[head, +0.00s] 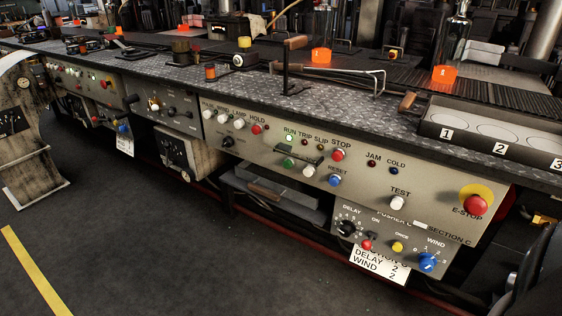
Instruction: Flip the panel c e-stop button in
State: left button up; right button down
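The e-stop (476,205) is a large red mushroom button on a yellow disc, labelled E-STOP. It sits at the right end of the grey panel (430,178) under the bench top, just above the label SECTION C. From this angle I cannot tell whether the button is pressed in or out. Neither gripper shows in the head view, and nothing is touching the button.
A lower box (385,232) has a black delay knob, red and yellow buttons and a blue wind knob (428,262). A red stop button (338,155) and white test button (397,202) are nearby.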

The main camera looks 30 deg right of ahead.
aim_at(475, 205)
jog(key=z, duration=1.3)
